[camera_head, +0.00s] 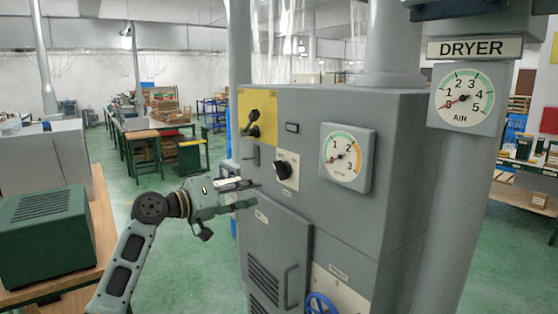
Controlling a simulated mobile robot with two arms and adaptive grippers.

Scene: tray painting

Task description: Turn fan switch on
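A grey machine cabinet (380,110) stands at centre right. On its left face are a black rotary knob (283,170) on a pale plate and a black lever switch (252,123) on a yellow plate. Their small labels are too small to read, so I cannot tell which is marked as the fan switch. The knob's pointer is tilted. My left gripper (257,193) is open and empty, its fingers pointing right, just left of and below the knob. It appears apart from the knob. My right gripper is not in view.
A round gauge (346,157) sits on the cabinet's front. Below are a door handle (289,287) and a blue handwheel (320,303). A DRYER sign (474,48) and AIR gauge (466,97) hang at right. A green box (45,235) stands at left.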

